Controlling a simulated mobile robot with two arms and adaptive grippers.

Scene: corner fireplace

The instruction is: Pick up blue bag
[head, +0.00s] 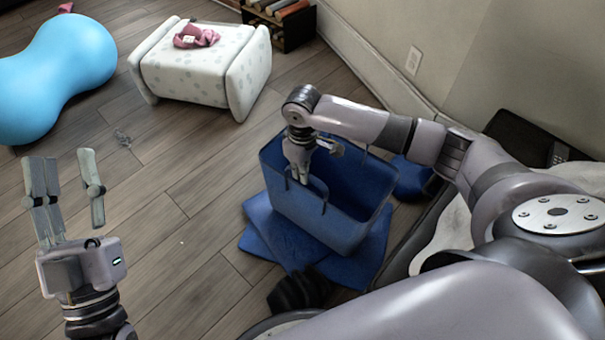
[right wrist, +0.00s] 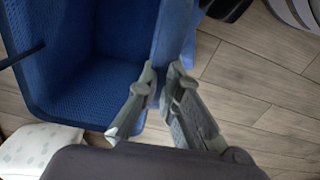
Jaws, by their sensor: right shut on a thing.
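The blue bag (head: 344,222) is an open-topped, box-shaped bag standing on the floor, over or against a flat blue piece (head: 262,238). My right gripper (head: 304,178) is at the bag's near left rim, with its fingers around the upper edge or handle. In the right wrist view the fingers (right wrist: 165,92) are shut on a narrow blue strip of the bag (right wrist: 85,90), and the bag's empty inside shows to the left. My left gripper (head: 68,190) is open and empty above the floor, well to the left of the bag.
A white spotted ottoman (head: 190,70) with a pink item (head: 196,36) on it stands at the back. A blue peanut-shaped ball (head: 55,75) is at far left. A wall with an outlet (head: 413,60) runs along the right. The wooden floor between is mostly clear.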

